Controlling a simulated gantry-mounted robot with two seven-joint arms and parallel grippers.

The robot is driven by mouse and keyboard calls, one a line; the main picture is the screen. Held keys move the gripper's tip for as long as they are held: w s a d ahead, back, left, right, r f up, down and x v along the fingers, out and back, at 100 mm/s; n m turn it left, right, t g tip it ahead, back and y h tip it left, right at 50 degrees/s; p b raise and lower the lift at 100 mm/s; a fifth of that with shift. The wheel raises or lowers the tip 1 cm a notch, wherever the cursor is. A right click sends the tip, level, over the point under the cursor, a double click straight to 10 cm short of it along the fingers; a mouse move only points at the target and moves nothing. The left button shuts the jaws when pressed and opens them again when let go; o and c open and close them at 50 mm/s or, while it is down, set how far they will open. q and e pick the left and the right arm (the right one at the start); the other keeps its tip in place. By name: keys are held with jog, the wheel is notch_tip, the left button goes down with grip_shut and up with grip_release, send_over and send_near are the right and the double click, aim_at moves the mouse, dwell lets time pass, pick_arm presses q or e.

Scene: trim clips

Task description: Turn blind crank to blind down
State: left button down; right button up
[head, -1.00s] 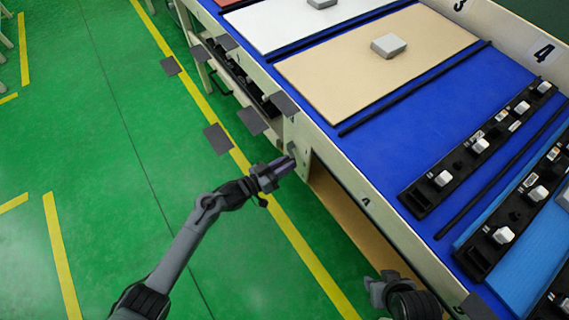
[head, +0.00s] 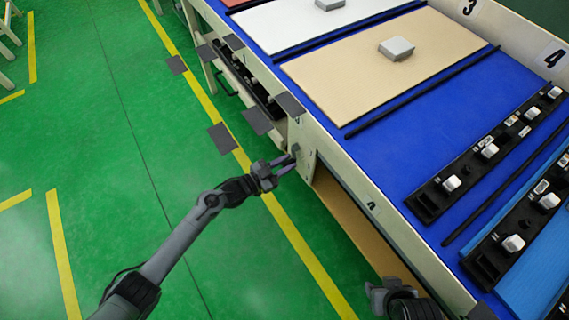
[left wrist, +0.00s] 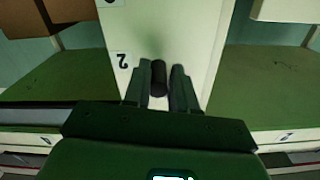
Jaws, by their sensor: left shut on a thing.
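The blind crank (head: 296,149) is a small dark grey piece on the end face of the cream bench. In the left wrist view the crank (left wrist: 158,78) is a dark stub between the two fingers, against a cream panel. My left gripper (head: 286,164) reaches the bench end from the left and is shut on the crank. Its fingers (left wrist: 159,88) lie on either side of the stub, and partly hide it in the head view. My right gripper (head: 378,291) is at the lower right, beside the bench edge; its jaw state is unclear. I cannot make out the blind itself.
The bench top has a blue mat (head: 400,135), a tan board (head: 340,85) with a grey block (head: 396,48), and black rails (head: 460,178) with white clips. Green floor (head: 90,180) to the left is open.

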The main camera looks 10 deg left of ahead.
pick_arm(q)
jog(key=shift+s+d, duration=0.1)
jog(key=shift+d, duration=0.15)
jog(key=c, duration=1)
grip_release()
jog(key=shift+d, duration=0.2)
pick_arm(e)
jog(key=shift+d, duration=0.4)
pick_arm(q)
jog(key=shift+a, duration=0.15)
pick_arm(e)
jog(key=shift+a, duration=0.1)
pick_arm(q)
jog(key=shift+a, duration=0.15)
jog(key=shift+p+v, duration=2.4)
jog(key=shift+v, duration=2.8)
pick_arm(e)
jog(key=shift+a+r, duration=0.1)
jog(key=shift+r, duration=2.3)
